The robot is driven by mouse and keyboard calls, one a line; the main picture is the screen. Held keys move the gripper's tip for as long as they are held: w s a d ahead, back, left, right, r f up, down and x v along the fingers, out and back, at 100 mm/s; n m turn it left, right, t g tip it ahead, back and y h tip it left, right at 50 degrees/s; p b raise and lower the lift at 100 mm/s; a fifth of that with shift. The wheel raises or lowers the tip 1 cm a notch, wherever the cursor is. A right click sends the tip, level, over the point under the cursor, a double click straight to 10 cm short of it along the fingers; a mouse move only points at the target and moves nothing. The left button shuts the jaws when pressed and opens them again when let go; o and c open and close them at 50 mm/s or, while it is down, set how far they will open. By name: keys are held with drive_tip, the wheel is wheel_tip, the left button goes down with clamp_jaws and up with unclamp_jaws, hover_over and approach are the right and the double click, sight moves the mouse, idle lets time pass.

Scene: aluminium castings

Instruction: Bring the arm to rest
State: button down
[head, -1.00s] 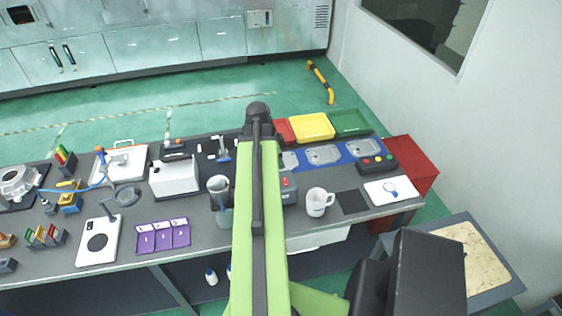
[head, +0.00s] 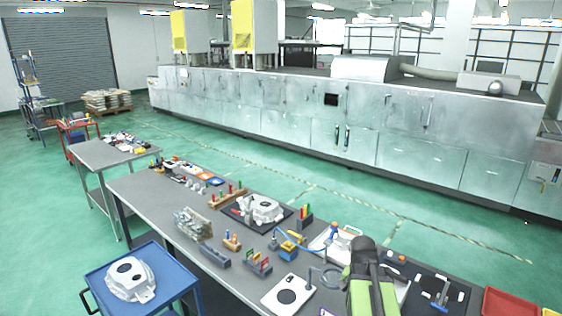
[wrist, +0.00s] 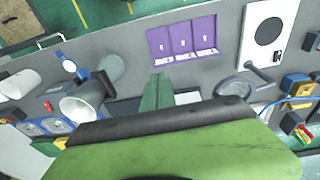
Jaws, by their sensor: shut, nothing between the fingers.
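My arm shows at the lower right of the head view as a green link with a black joint at its top. My gripper is hidden in that view. In the wrist view my gripper (wrist: 158,92) shows as two dark green fingers close together, shut, with nothing between them. It is above the grey bench (wrist: 130,48), in front of a purple three-part tray (wrist: 183,40). My own green link with a black edge fills the bottom of that view.
In the wrist view a grey cup (wrist: 82,106) stands left of the fingers and a white plate with a black disc (wrist: 264,32) lies right. In the head view a white casting (head: 260,208) is on the bench, and a blue cart (head: 170,268) stands at lower left. Green floor (head: 240,160) lies clear behind.

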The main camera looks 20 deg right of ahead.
drive_tip(key=w+a+n, duration=0.2)
drive_tip(key=a+n, duration=0.2)
drive_tip(key=a, duration=0.4)
drive_tip(key=w+a+n+y, duration=0.1)
drive_tip(key=w+a+n, duration=0.15)
drive_tip(key=a, duration=0.65)
drive_tip(key=w+a+n, duration=0.1)
drive_tip(key=a+n, duration=0.4)
drive_tip(key=a, duration=0.3)
wheel_tip(320, 180, down, 14)
drive_tip(key=s+a+b, duration=0.1)
drive_tip(key=s+b, duration=0.1)
drive_tip(key=b, duration=1.1)
drive_tip(key=shift+s+a+b, duration=0.3)
drive_tip(key=shift+a+b, duration=0.05)
